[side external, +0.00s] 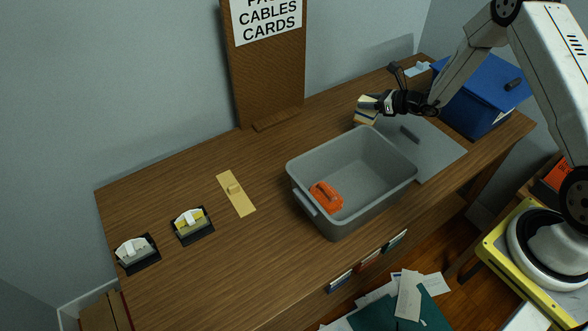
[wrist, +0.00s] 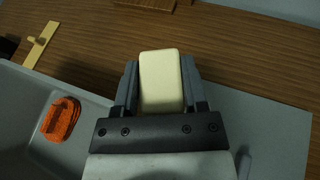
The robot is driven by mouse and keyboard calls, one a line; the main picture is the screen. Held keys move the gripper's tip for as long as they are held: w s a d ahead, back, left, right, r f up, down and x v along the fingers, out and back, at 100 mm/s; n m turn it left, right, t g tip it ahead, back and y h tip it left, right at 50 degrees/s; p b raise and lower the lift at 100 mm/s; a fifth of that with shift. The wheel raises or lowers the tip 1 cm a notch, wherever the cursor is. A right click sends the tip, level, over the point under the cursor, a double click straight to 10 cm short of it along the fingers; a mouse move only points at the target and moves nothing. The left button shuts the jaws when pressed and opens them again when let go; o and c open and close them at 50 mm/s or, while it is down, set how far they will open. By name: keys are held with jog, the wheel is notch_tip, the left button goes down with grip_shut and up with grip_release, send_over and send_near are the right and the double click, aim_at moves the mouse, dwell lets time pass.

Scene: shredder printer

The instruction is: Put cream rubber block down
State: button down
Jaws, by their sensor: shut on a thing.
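My gripper (side external: 383,104) is at the back right of the table, beyond the grey bin's far right corner. It is shut on the cream rubber block (side external: 367,104). In the wrist view the cream block (wrist: 161,80) sits between the two dark fingers. In the side view my gripper partly hides the block, and I cannot tell whether it touches the surface below. Behind the bin lies a flat grey sheet (side external: 440,148) on the table, with a small dark item (side external: 409,134) on it.
The grey bin (side external: 300,169) holds an orange object (side external: 326,196). A blue box (side external: 487,92) stands at the back right. A tan plate with a knob (side external: 236,194) and two small dark-based holders (side external: 192,225) lie to the left. The wooden table (side external: 160,190) is clear around them. A sign board (side external: 265,80) stands behind.

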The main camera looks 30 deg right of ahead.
aim_at(366, 116)
jog(key=shift+f, duration=2.8)
jog(key=shift+f, duration=2.1)
jog(key=shift+f, duration=0.15)
jog(key=shift+c, duration=2)
grip_release()
jog(key=shift+s+r, duration=0.15)
jog(key=shift+r, duration=0.05)
jog(key=v, duration=1.1)
jog(key=shift+s+d+r, duration=0.15)
jog(key=shift+s+d, duration=0.05)
jog(key=shift+s, duration=0.05)
